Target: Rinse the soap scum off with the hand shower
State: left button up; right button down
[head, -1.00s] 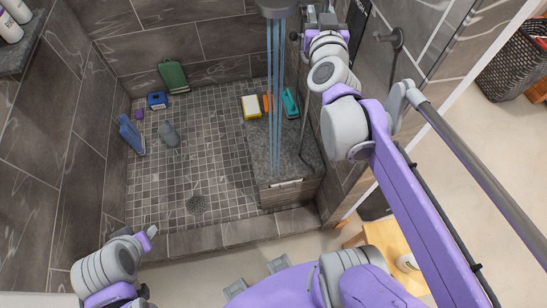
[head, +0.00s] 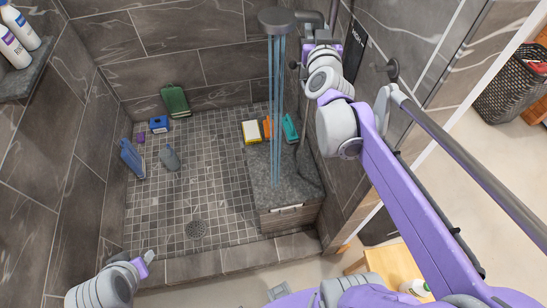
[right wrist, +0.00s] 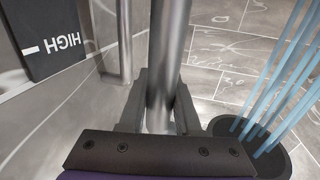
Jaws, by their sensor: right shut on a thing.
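The hand shower (head: 277,20) is at the top centre of the head view, with its head facing down. Blue water streams (head: 276,100) fall from it onto the dark stone bench (head: 262,180). My right gripper (head: 309,42) is beside the shower head. In the right wrist view, my right gripper (right wrist: 160,105) is shut around the metal handle (right wrist: 172,45); the round head (right wrist: 225,127) is at lower right. My left gripper (head: 150,258) is low at left, away from everything; its fingers are too small to judge. I cannot make out soap scum on the bench.
A yellow-and-white sponge (head: 251,131), an orange item (head: 267,127) and a teal item (head: 290,128) are behind the bench's front part. A drain (head: 196,229) is in the tiled floor. A grey rail (head: 460,155) runs at right.

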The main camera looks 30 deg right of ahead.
jog(key=p+x, duration=0.1)
jog(key=x, duration=0.9)
jog(key=shift+s+d, duration=0.15)
dwell(0.7)
dwell(0.4)
jog(key=shift+s, duration=0.1)
